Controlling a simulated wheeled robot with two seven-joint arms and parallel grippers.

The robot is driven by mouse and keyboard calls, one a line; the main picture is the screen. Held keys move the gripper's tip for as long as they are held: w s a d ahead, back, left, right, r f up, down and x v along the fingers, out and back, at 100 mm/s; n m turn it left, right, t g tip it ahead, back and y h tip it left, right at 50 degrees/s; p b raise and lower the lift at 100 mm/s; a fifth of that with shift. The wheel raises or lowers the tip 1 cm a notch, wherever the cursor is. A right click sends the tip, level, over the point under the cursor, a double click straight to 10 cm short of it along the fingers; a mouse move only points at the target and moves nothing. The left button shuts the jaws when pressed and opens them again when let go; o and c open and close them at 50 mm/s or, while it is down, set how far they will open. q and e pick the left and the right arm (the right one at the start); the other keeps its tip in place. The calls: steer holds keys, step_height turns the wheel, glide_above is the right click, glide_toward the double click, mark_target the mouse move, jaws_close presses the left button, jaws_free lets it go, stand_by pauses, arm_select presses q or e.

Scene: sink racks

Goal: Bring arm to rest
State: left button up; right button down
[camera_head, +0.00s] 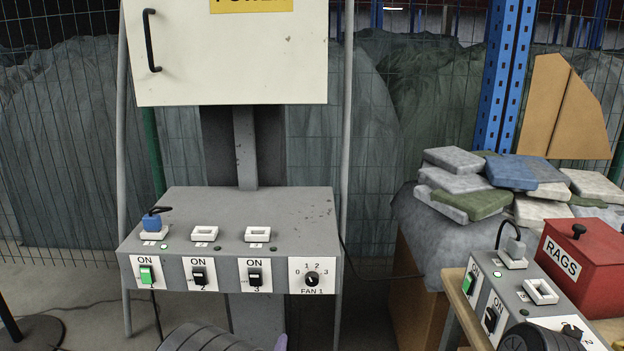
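Neither gripper's fingers show in the head view. A dark ribbed rounded part shows at the bottom edge left of centre, and a black rounded part at the bottom right; these look like my own arm links. No held object is visible. The grey control box (290,212) stands in front, with a blue plug (152,223) in its left socket and two empty white sockets. Its switch 1 (146,275) is lit green; switches 2 (200,275) and 3 (255,276) are dark. The fan knob (312,278) is at its right.
A white cabinet (230,55) with a black handle hangs above the box. At the right, a second grey switch box (515,300) and a red RAGS box (585,270) stand on a table. Folded cloths (465,180) are piled behind. Wire fencing closes the back.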

arm_select(q)
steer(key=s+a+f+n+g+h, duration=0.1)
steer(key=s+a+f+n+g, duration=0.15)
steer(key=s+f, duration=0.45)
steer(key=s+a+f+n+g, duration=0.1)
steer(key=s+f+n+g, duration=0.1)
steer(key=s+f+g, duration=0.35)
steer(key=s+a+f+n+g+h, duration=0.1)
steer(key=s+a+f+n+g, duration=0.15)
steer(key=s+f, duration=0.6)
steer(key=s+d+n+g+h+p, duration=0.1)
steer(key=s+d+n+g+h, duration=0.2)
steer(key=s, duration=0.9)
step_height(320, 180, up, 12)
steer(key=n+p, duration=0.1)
steer(key=p, duration=1.2)
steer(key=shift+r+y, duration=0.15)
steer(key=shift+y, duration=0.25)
